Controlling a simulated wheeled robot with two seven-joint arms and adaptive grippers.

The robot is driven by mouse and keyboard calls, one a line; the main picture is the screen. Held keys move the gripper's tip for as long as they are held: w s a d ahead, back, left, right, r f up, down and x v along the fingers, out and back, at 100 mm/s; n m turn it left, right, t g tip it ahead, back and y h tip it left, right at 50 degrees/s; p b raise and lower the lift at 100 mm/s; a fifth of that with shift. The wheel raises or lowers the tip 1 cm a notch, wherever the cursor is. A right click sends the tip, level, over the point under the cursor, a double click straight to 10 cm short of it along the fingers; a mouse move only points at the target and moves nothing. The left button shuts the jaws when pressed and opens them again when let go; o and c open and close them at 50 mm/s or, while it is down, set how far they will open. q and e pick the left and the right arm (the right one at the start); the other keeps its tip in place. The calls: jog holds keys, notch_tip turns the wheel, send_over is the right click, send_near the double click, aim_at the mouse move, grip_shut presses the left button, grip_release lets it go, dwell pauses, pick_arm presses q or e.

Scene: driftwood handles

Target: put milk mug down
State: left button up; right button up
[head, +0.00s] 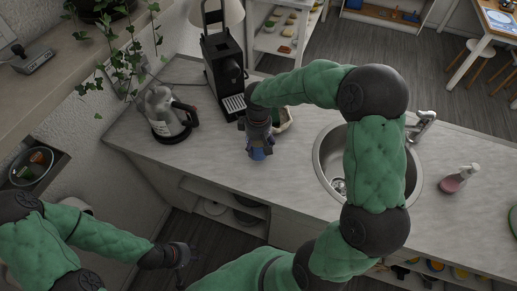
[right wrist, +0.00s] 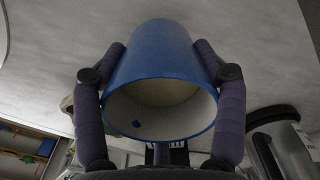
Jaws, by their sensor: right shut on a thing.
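The milk mug is blue outside and cream inside. In the right wrist view the mug (right wrist: 160,50) sits between my fingers with its open mouth towards the camera and a small dark blue mark inside. My right gripper (right wrist: 160,85) is shut on it, one purple-grey finger on each side. I cannot tell whether the mug touches the counter. My left gripper (head: 184,258) hangs low in front of the counter, apart from everything; its jaws are unclear.
The grey counter (head: 215,150) has free room left of and in front of the right gripper. A glass kettle (head: 165,113) stands at left, a black coffee machine (head: 224,70) behind. A bowl (head: 284,120) lies close right of the gripper. The sink (head: 328,160) and soap bottle (head: 457,179) are further right.

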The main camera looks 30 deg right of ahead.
jog(key=shift+w+d+f, duration=0.1)
jog(key=shift+f, duration=0.8)
jog(key=shift+w+d+f, duration=0.1)
jog(key=shift+f, duration=0.75)
jog(key=shift+f+b, duration=0.15)
jog(key=shift+b, duration=0.15)
jog(key=o, duration=1.6)
